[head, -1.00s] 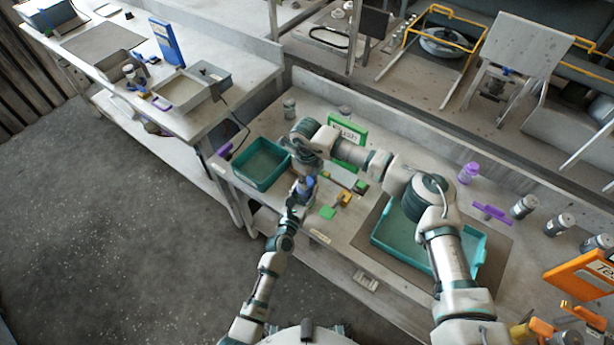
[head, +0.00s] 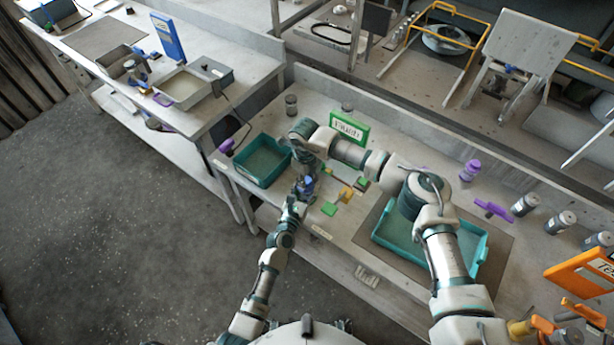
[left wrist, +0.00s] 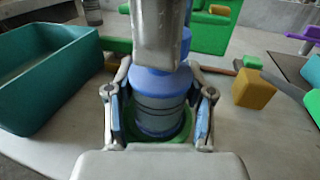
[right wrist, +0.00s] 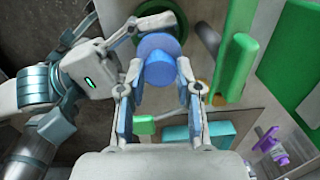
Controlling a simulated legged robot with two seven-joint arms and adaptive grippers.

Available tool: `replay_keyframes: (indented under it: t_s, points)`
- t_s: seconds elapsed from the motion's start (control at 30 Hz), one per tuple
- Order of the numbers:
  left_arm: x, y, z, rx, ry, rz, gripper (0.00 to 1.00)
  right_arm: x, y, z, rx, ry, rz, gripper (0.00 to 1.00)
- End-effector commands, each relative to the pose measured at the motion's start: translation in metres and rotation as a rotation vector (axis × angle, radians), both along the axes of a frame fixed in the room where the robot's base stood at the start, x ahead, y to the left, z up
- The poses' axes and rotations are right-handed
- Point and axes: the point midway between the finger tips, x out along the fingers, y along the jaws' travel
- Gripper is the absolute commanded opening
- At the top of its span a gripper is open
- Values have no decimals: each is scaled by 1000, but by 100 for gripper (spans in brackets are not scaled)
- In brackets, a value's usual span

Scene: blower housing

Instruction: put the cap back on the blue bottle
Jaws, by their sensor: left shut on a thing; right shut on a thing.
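The blue bottle (left wrist: 158,108) stands upright between the fingers of my left gripper (left wrist: 160,125), which is shut on it. It also shows in the head view (head: 306,187), small and partly covered by my arms. My right gripper (right wrist: 158,72) is shut on the round blue cap (right wrist: 158,58). A right finger covers most of the bottle's neck in the left wrist view. I cannot tell whether the cap touches the neck.
A teal bin (head: 262,162) stands left of the bottle. A green sign (head: 349,131) stands behind, and green and yellow blocks (head: 344,195) lie to the right. A larger teal tray (head: 472,262) lies under my right arm. Purple items and grey jars (head: 525,205) stand farther right.

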Motion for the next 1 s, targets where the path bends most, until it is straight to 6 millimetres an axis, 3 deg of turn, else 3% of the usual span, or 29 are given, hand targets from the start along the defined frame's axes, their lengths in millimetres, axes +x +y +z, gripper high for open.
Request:
replay_keyframes:
  t_s: [0.13,0.27,1.0]
  points:
    - [0,-1,2,-1,-4,-2,0,0,1,-4,1,0,2,17]
    - [0,-2,3,0,-5,-2,0,-1,1,-8,3,2,2,7]
    - [1,-1,3,0,-6,1,0,-1,2,-13,4,3,5,6]
